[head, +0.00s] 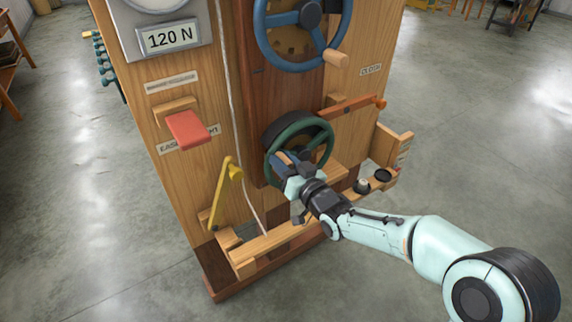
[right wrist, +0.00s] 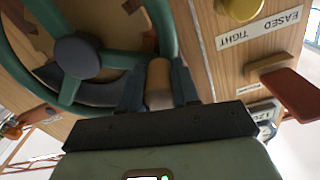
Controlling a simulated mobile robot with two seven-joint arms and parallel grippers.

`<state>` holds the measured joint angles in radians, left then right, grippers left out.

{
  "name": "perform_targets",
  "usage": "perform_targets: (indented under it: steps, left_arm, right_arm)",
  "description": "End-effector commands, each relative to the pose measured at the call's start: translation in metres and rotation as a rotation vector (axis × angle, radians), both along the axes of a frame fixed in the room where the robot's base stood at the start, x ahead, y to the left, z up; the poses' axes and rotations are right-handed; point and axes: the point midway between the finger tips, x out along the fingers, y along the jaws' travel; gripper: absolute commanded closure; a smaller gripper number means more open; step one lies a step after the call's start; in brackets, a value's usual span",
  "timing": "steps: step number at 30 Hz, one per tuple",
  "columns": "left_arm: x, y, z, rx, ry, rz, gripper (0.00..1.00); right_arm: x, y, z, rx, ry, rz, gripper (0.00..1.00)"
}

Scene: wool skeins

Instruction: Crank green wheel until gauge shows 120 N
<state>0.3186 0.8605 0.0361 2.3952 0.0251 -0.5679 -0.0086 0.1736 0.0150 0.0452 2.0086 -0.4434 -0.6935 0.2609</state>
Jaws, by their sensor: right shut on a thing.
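The green wheel (head: 327,131) is mounted low on the front of a wooden cabinet. It also shows large in the right wrist view (right wrist: 108,62), with a dark hub. My right gripper (head: 284,163) is at the wheel's lower left. In the right wrist view its two dark fingers (right wrist: 159,85) are shut on the wheel's wooden crank handle (right wrist: 159,75), one on each side. The gauge display (head: 170,38) reads 120 N, at the cabinet's upper left. The left gripper is not in view.
A larger blue wheel (head: 290,19) with a wooden handle sits above. A wooden ledge (head: 275,238) runs along the bottom. Open concrete floor surrounds the cabinet.

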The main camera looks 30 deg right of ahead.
Motion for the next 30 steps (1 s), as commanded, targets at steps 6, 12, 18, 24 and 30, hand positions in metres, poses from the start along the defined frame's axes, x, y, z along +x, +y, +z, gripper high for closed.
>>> perform_targets:
  steps: [6, 12, 18, 24, 30]
  left_arm:
    - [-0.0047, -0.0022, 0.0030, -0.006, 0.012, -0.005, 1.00]
    - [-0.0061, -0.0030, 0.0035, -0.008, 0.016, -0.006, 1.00]
    - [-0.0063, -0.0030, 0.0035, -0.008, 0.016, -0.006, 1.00]
    - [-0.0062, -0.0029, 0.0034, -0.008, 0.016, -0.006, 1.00]
    - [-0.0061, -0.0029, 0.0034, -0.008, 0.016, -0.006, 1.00]
  right_arm:
    - [-0.0001, 0.0007, 0.0082, 0.076, 0.001, -0.002, 1.00]
    - [0.0000, 0.0007, 0.0097, 0.102, 0.003, -0.002, 1.00]
    - [0.0000, 0.0005, 0.0100, 0.104, 0.003, -0.004, 1.00]
    - [0.0000, 0.0004, 0.0101, 0.104, 0.002, -0.004, 0.60]
    - [-0.0001, 0.0009, 0.0092, 0.102, 0.004, -0.002, 0.44]
